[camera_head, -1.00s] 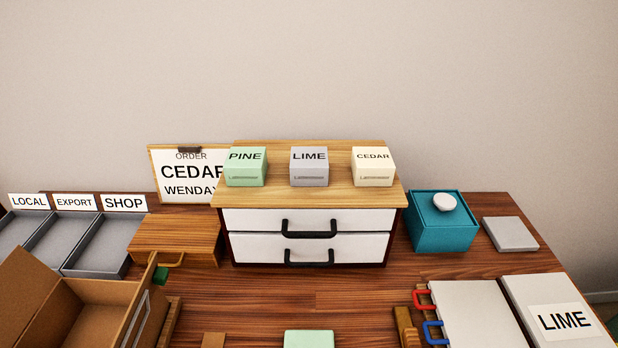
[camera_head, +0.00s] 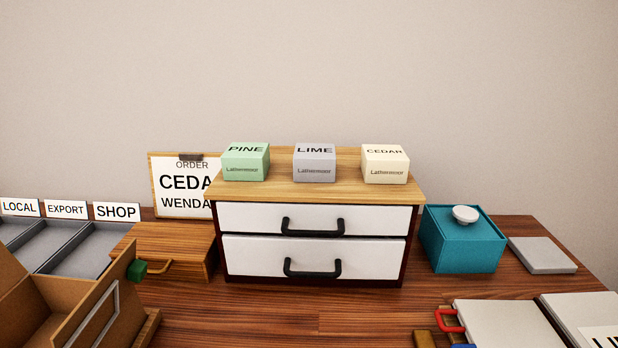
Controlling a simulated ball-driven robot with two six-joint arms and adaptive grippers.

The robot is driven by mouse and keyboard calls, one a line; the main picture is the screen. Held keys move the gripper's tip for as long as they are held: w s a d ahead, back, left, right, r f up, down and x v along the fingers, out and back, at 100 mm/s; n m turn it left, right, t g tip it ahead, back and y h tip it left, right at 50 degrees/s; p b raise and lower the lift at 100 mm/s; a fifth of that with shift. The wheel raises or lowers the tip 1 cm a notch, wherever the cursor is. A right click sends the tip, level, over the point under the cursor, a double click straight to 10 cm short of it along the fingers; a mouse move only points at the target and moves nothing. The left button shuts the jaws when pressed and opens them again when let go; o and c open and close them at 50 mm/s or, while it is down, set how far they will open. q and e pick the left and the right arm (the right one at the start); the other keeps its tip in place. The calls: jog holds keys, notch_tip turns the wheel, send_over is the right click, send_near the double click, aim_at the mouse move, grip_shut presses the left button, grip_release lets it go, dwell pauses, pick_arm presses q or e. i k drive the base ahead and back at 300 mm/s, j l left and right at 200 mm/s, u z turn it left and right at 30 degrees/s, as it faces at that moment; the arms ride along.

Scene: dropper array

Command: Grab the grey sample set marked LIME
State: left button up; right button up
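The grey sample set marked LIME (camera_head: 314,164) is a small box on top of the wooden drawer cabinet (camera_head: 291,190). It stands between the green PINE box (camera_head: 246,163) on its left and the cream CEDAR box (camera_head: 386,165) on its right, with gaps on both sides. Its lettering shows on its top, with smaller print on its front. Neither of my grippers shows in the head view.
The cabinet has two shut white drawers with black handles (camera_head: 313,226). A teal box (camera_head: 463,241) with a white knob stands to its right. An order board (camera_head: 184,184) stands behind left. An open cardboard box (camera_head: 60,308) is at front left, labelled trays (camera_head: 66,240) behind.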

aim_at(312, 162)
jog(key=k+l+u, duration=0.45)
jog(key=k+u, duration=0.2)
jog(key=k, duration=0.15)
jog(key=k+u, duration=0.3)
jog(key=k+l, duration=0.05)
jog(key=k, duration=0.05)
